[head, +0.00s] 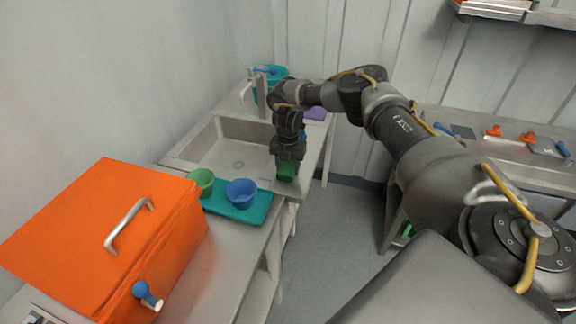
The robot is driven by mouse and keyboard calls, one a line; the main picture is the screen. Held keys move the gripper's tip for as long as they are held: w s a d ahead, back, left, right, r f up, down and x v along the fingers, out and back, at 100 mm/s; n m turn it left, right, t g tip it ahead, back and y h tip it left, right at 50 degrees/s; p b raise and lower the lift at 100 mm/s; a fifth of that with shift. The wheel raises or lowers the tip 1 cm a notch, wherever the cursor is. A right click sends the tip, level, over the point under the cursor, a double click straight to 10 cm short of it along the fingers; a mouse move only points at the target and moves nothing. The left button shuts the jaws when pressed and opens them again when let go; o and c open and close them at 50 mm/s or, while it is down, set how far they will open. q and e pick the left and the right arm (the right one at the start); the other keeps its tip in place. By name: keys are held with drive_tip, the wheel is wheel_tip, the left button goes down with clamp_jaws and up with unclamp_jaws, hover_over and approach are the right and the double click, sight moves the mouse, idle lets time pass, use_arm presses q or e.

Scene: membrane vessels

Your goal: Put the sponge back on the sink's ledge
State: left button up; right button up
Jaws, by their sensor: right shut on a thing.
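My right gripper (287,160) points down over the front right edge of the sink. It is shut on a small green block, which looks like the sponge (287,172). The sponge is at the sink's right ledge, just right of the teal tray; I cannot tell whether it touches the ledge. The sink (225,150) is a pale basin with a drain in its floor, and it looks empty. My left gripper is not in view.
A teal tray (258,212) holds a green cup (202,180) and a blue cup (242,192). A large orange box (90,235) stands at the left front. A purple item (316,114) and a teal container (277,73) are behind the sink. Another counter stands at right.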

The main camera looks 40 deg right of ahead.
sight(288, 165)
drive_tip(key=shift+f, duration=0.15)
drive_tip(key=o, duration=0.9)
drive_tip(key=shift+o, duration=0.2)
drive_tip(key=shift+r, duration=0.25)
wheel_tip(288, 165, up, 12)
drive_tip(key=b, duration=0.2)
drive_tip(key=shift+f, duration=0.15)
